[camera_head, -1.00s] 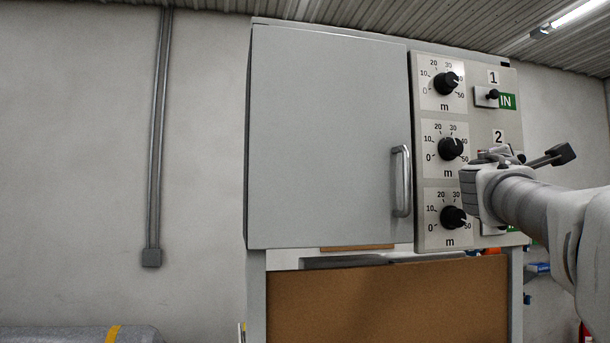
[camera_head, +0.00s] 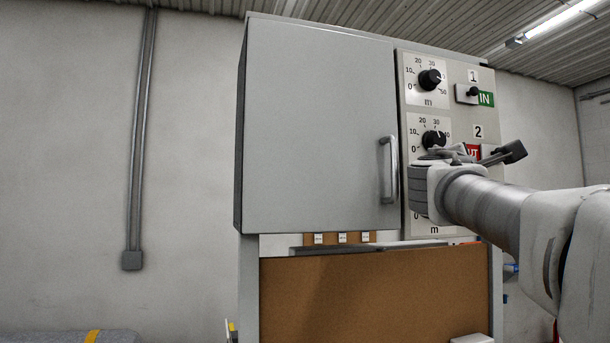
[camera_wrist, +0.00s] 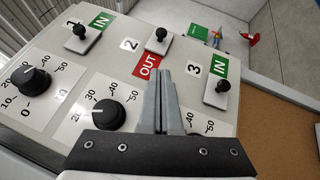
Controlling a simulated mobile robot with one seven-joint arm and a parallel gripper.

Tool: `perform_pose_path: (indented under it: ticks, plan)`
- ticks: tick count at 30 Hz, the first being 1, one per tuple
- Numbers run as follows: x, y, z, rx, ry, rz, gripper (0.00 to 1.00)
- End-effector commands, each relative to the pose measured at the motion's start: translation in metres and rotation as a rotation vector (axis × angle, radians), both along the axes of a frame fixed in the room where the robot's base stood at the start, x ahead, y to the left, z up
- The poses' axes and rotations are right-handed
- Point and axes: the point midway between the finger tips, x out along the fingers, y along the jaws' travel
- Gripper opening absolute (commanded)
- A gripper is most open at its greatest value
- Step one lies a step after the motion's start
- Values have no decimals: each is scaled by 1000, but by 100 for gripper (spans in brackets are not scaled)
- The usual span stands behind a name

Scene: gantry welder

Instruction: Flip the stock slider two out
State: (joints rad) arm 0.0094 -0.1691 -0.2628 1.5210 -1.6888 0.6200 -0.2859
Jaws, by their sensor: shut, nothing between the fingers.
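Slider two is a pale plate with a black knob (camera_wrist: 160,34), beside the "2" label on the grey control panel (camera_wrist: 190,20). A red OUT label (camera_wrist: 148,66) shows uncovered next to its plate, and part of the red label also shows in the head view (camera_head: 472,152). Sliders one (camera_wrist: 80,32) and three (camera_wrist: 223,86) show green IN labels. My gripper (camera_wrist: 164,74) is shut and empty, its fingertips over the panel near the OUT label, apart from the slider two knob in the picture. In the head view my gripper (camera_head: 445,155) hides part of the panel.
Black dials (camera_wrist: 108,115) marked in metres stand beside the sliders. A grey cabinet door (camera_head: 315,125) with a bar handle (camera_head: 388,170) is left of the panel. A brown board (camera_head: 370,295) is below. The wall at the left is bare apart from a conduit (camera_head: 140,140).

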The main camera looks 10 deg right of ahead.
Motion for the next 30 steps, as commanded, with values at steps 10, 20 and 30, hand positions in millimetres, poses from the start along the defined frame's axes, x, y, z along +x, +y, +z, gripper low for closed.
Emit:
perform_pose_path:
  ticks: [10, 20, 30]
  plan:
    - [-32, 42, -12, -1, 0, 1, 0]
    - [-34, 46, -13, -1, 2, 1, 0]
    - [-34, 46, -15, 7, 1, 3, 0]
